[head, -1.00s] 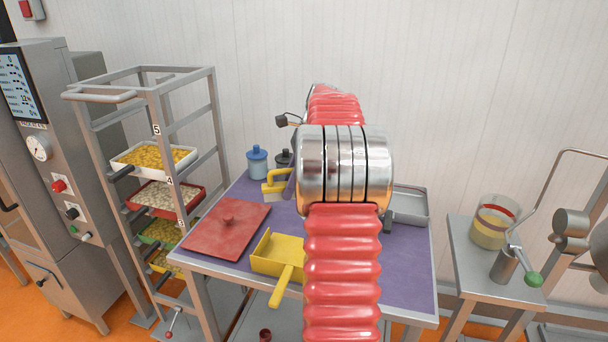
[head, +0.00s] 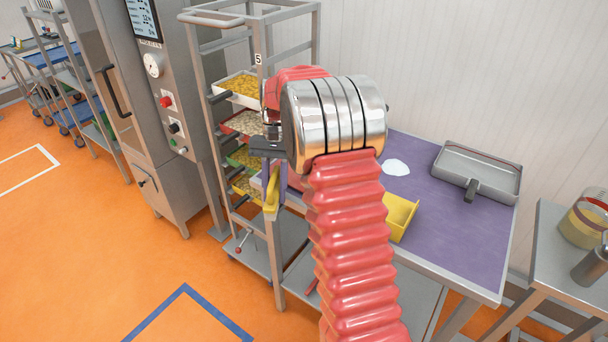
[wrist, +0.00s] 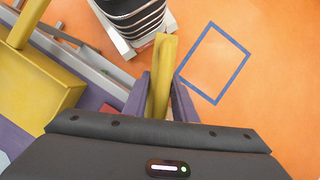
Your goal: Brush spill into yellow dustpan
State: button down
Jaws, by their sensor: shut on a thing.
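A yellow brush (head: 271,196) is held between the purple fingers of my gripper (head: 270,182), left of the table. In the wrist view my gripper (wrist: 160,95) is shut on the brush (wrist: 161,82), with orange floor behind it. The yellow dustpan (head: 401,216) lies on the purple table top, right of my arm and partly hidden by it. It also shows at the left of the wrist view (wrist: 35,90), beside my gripper and apart from the brush. The spill is a small white patch (head: 396,167) on the table behind the dustpan.
The purple table (head: 450,225) is clear at the right front. A grey tray (head: 478,172) lies at its back right. A rack (head: 240,18) with trays of food stands left of the table, close to my gripper. A side stand (head: 555,245) is at far right.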

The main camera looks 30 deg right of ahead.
jog(key=w+a+f+n+h, duration=0.1)
jog(key=a+f+n, duration=0.1)
jog(key=a+n, duration=0.2)
jog(key=w+a+f+n+g+h, duration=0.1)
jog(key=a+f+n, duration=0.2)
jog(key=a, duration=0.5)
jog(key=shift+a+n+h, duration=0.3)
jog(key=shift+a+n, duration=0.1)
jog(key=shift+n, duration=0.1)
